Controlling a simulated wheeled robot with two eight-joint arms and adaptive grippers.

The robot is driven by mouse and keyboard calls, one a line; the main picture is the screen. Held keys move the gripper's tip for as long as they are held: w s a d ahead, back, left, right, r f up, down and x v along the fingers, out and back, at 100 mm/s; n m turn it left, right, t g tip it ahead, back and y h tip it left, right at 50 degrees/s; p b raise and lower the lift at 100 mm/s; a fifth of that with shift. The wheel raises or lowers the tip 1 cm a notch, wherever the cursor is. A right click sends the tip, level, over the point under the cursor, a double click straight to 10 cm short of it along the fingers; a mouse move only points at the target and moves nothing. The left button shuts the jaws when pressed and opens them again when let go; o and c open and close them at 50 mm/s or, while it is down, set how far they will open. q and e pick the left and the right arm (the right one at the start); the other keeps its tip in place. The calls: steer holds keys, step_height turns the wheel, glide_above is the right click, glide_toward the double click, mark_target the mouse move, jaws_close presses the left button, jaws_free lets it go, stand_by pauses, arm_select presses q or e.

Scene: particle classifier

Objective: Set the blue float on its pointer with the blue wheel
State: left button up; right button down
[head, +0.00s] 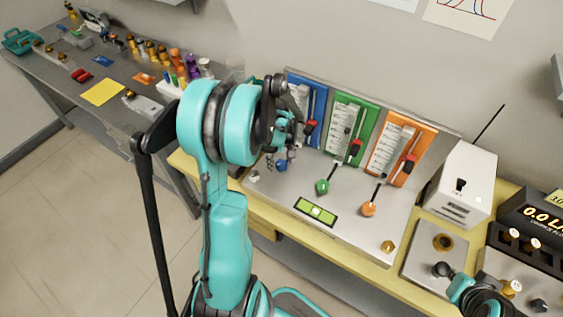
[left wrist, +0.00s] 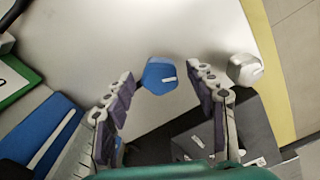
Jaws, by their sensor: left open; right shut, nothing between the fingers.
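The blue wheel (head: 281,166) is a small knob at the left end of the sloping grey panel. In the left wrist view the blue wheel (left wrist: 160,76) lies between and just beyond the fingertips. My left gripper (left wrist: 163,82) is open around that spot; I cannot tell whether it touches the wheel. In the head view my left gripper (head: 284,146) is partly behind my arm. The blue gauge (head: 320,84) stands behind, with a red and black marker (head: 310,127) low on its tube. Float and pointer are too small to tell apart. My right gripper (head: 449,274) is shut and empty at lower right.
The green wheel (head: 322,187) and orange wheel (head: 369,208) stand on the same panel, to the right. A level vial (head: 316,211) lies at the front. A white pale knob (left wrist: 245,70) is close to one left finger. A white box (head: 463,184) stands to the right.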

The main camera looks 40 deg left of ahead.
mark_target(281, 163)
arm_select(q)
steer(key=c, duration=1.1)
steer(key=shift+n, duration=0.5)
steer(key=shift+c, duration=0.2)
steer(key=o, duration=1.1)
steer(key=shift+o, duration=0.2)
steer(key=shift+r, duration=0.1)
step_height(281, 163, up, 12)
